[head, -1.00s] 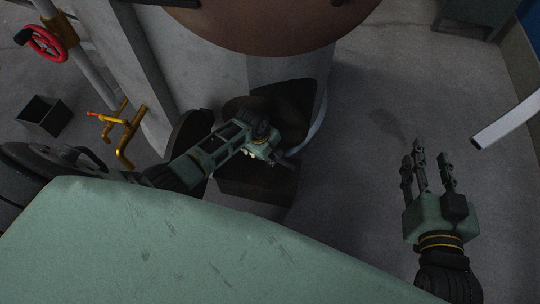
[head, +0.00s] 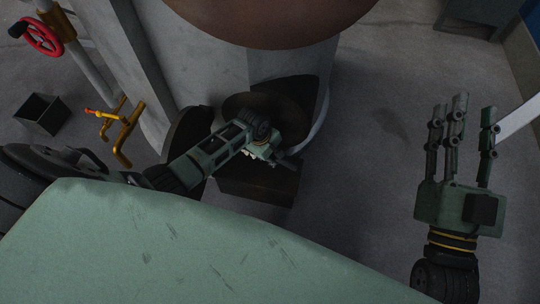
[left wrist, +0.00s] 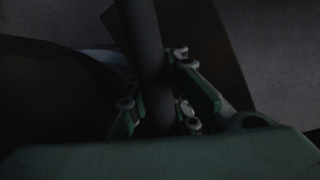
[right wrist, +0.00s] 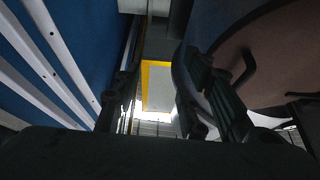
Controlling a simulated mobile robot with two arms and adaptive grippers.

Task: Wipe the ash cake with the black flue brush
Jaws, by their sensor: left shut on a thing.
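My left gripper (head: 268,152) reaches down to the dark opening at the foot of a large grey cylinder. In the left wrist view my left gripper (left wrist: 160,105) is shut around a thick dark shaft, which I take for the handle of the black flue brush (left wrist: 143,40). The brush's bristles cannot be made out. The ash cake cannot be told apart in the dark opening (head: 300,92). My right gripper (head: 462,125) is held up at the right, its fingers apart and empty; its fingers also show spread in the right wrist view (right wrist: 165,95).
The grey cylinder (head: 205,65) has a brown rounded top (head: 275,15). A dark block (head: 255,185) sits below the opening. Yellow pipes (head: 125,130), a red handwheel (head: 42,35) and a black bin (head: 42,114) are at left. Floor (head: 380,160) between the cylinder and my right gripper is clear.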

